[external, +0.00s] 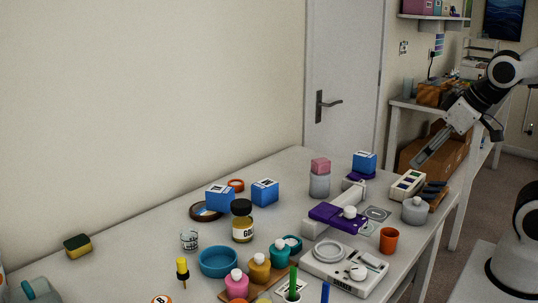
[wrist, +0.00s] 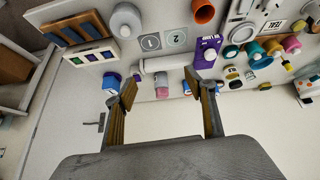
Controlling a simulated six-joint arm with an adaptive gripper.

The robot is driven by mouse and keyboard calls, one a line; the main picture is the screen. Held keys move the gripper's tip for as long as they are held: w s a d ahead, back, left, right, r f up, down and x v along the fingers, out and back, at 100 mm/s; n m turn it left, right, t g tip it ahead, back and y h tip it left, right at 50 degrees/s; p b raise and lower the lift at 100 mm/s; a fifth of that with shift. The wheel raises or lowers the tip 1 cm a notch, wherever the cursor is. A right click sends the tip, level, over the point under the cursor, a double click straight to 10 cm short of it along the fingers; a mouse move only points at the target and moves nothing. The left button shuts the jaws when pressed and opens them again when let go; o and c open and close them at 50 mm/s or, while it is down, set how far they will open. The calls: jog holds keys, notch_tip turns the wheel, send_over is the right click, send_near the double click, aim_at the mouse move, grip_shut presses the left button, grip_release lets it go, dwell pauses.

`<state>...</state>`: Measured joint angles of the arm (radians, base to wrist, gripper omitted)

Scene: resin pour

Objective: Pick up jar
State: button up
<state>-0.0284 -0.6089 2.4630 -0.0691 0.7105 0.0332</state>
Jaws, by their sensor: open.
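A jar with a dark lid and gold contents (external: 242,226) stands upright on the table, near the middle of the external view. A grey rounded jar (external: 415,211) stands at the table's right end; it also shows at the top of the wrist view (wrist: 126,19). A pale container with a pink top (external: 320,182) stands between them. My gripper (external: 418,161) is open and empty, raised above the table's right end and apart from every jar. Its two fingers (wrist: 160,88) are spread in the wrist view, with the pink-topped container seen between them in the distance.
A blue bowl (external: 218,262), blue boxes (external: 265,192), a purple and white device (external: 338,216), a white scale (external: 343,270) and an orange cup (external: 389,239) crowd the table. Small coloured bottles (external: 237,285) stand in front. The table's back left is mostly clear, before the wall.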

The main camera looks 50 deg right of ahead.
jog(key=w+a+n+t, duration=0.1)
jog(key=w+a+t, duration=0.1)
jog(key=w, duration=1.1)
jog(key=n+t+y, duration=0.2)
jog(key=n+y, duration=0.4)
jog(key=y, duration=0.3)
send_near(246, 203)
jog(key=x, duration=0.6)
jog(key=shift+w+a, duration=0.1)
jog(key=shift+w, duration=0.1)
jog(key=shift+x, duration=2.4)
jog(key=shift+f, duration=0.1)
grip_shut()
